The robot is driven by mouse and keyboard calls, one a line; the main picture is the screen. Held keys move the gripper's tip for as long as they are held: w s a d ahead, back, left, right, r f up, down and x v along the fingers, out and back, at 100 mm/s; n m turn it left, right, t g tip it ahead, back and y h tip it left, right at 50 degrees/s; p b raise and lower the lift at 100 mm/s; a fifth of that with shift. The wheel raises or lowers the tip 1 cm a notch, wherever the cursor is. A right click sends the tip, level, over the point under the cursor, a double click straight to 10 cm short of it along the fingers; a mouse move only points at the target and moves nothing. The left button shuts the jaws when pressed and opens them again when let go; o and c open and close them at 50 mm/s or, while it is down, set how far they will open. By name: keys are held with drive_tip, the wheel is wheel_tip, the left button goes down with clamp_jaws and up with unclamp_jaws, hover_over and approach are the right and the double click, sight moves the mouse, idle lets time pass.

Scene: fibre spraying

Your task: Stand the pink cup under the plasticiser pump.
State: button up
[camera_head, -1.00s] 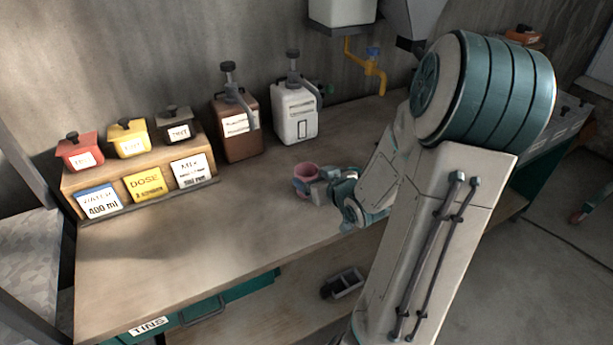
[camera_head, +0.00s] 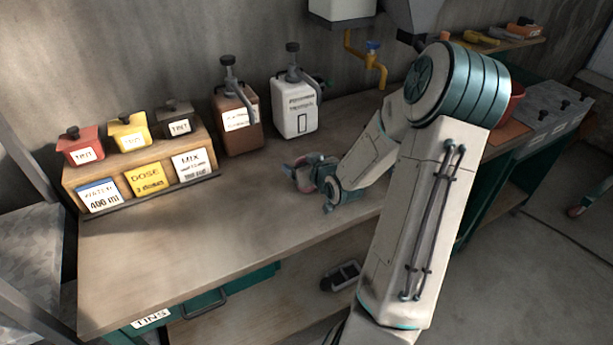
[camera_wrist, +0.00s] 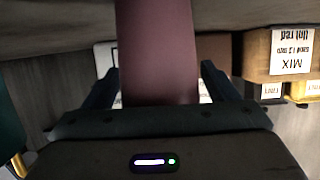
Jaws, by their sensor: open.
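The pink cup (camera_head: 323,176) is on the bench in front of the white pump container, mostly covered by my gripper in the head view. In the wrist view the pink cup (camera_wrist: 158,45) fills the middle, between the two dark fingers. My gripper (camera_head: 308,175) is open around it, with a finger on each side; I cannot tell whether they touch it. Two pump containers, one brown (camera_head: 235,138) and one white (camera_head: 295,125), stand against the wall behind. Their labels are too blurred to tell which is the plasticiser.
A wooden rack (camera_head: 72,181) with red, yellow and dark tubs and several cards stands at the left. A yellow tap (camera_head: 371,62) hangs at the back, right of the white container. The bench (camera_head: 190,255) is clear in front and at left.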

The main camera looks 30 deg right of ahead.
drive_tip(key=c, duration=1.1)
drive_tip(key=shift+r, duration=0.15)
